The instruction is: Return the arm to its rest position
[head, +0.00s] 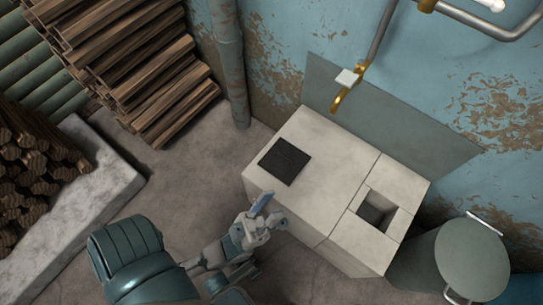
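My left arm comes in from the lower left. Its gripper (270,210) is in front of the near left side of the pale block counter (325,150). Its two fingers look spread apart, one with a bluish pad, and I see nothing between them. My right gripper is not in view.
The counter has a dark square plate (284,161) and a square opening (375,209). A lidded grey bin (472,258) stands at its right. A brass tap (347,88) hangs above its back. Stacked wood (140,65) and a stone ledge (95,185) are left; floor between is clear.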

